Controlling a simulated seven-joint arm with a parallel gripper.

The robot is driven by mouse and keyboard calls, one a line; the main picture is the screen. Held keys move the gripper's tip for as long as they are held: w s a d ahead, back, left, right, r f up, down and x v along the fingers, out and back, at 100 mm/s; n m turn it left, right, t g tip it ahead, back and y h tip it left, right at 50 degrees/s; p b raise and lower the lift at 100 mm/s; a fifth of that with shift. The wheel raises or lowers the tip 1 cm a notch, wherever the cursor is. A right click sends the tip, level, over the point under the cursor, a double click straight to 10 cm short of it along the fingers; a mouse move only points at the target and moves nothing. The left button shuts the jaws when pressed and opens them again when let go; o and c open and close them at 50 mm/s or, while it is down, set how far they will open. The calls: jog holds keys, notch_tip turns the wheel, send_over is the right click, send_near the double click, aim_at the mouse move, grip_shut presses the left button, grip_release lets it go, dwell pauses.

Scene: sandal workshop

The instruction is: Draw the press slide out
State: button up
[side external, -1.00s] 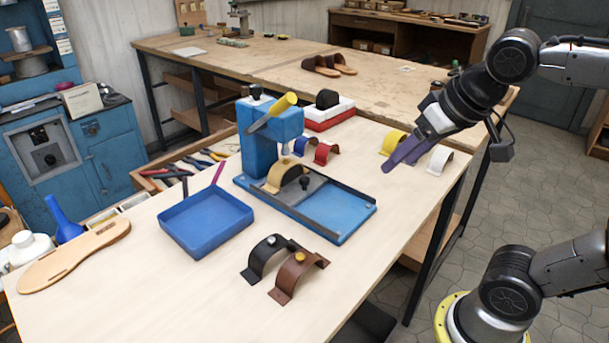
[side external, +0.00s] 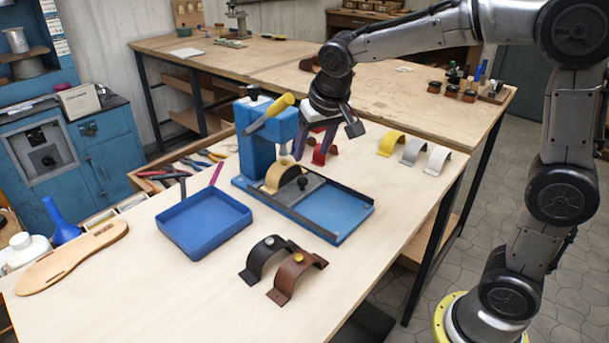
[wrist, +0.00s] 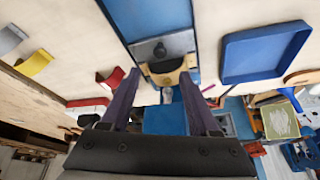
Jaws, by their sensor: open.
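The blue press (side external: 257,145) with its yellow-handled lever (side external: 270,115) stands on the table. Its slide, a grey plate with a black knob (side external: 302,183), lies in the dark-railed blue bed (side external: 343,212), at the end by the press head. A tan arched strap (side external: 278,176) sits at the press end of the slide. My gripper (side external: 309,156) is open and empty, pointing down above and behind the slide, beside the press head. In the wrist view the slide (wrist: 178,42) and its knob (wrist: 160,51) appear beyond my spread purple fingers (wrist: 159,75), with the tan strap (wrist: 168,66) between the tips.
A blue tray (side external: 205,222) lies left of the press bed. Black (side external: 262,255) and brown (side external: 296,275) straps lie in front. Red (side external: 322,155), yellow (side external: 392,141), grey (side external: 413,150) and white (side external: 437,158) straps stand behind. The bed's right end is bare.

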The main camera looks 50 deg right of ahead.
aim_at(303, 179)
jog(key=x, duration=1)
grip_shut()
dwell(1.2)
